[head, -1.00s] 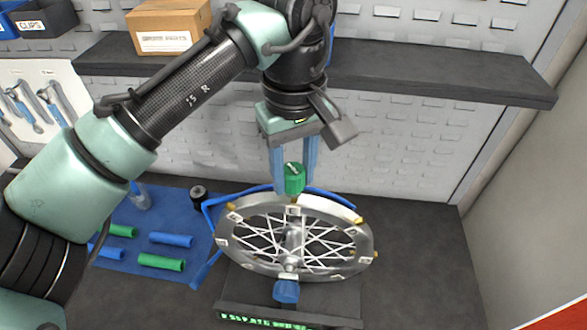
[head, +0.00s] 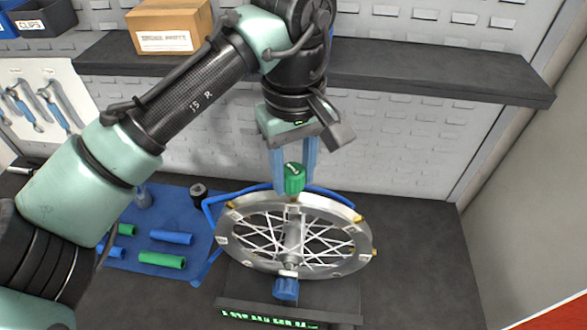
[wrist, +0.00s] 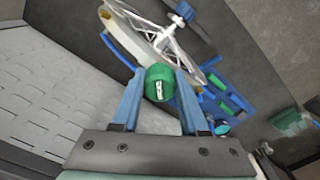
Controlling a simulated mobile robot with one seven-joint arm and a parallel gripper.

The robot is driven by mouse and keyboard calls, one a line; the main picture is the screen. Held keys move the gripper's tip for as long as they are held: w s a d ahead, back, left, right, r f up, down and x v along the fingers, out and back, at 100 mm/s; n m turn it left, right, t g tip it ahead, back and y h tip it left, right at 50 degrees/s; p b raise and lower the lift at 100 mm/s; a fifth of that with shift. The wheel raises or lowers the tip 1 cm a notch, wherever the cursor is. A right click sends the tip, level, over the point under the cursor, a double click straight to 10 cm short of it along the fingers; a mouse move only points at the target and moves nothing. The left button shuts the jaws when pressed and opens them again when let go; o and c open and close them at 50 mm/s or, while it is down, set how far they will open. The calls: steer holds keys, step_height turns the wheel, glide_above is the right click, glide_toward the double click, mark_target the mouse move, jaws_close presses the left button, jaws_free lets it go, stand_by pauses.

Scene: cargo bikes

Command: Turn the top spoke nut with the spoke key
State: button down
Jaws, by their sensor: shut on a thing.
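My gripper (head: 294,180) is shut on the green spoke key (head: 294,177), one blue finger on each side of it. The key also shows between the fingers in the wrist view (wrist: 159,83), with a pale slot mark on its face. The spoked wheel (head: 232,255) stands tilted in a blue-framed stand, with several brass-coloured nuts around its rim. The key is at the top of the rim, at the top spoke nut's place. The key hides that nut, and I cannot tell whether the key is seated on it.
A blue mat (head: 165,262) with green and blue grips (head: 162,261) lies to the left, near a small black cylinder (head: 198,191). A dark shelf (head: 440,75) with a cardboard box (head: 168,25) runs behind. The bench right of the wheel is clear.

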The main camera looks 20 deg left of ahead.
steer(key=shift+f, duration=0.55)
stand_by(0.6)
steer(key=c, duration=1.1)
jaws_free()
jaws_close()
steer(key=shift+f, duration=0.1)
stand_by(0.4)
steer(key=shift+s, duration=0.1)
steer(key=m+p, duration=0.1)
steer(key=m, duration=0.2)
steer(key=m+p, duration=0.1)
steer(key=m, duration=0.2)
steer(key=shift+f, duration=0.1)
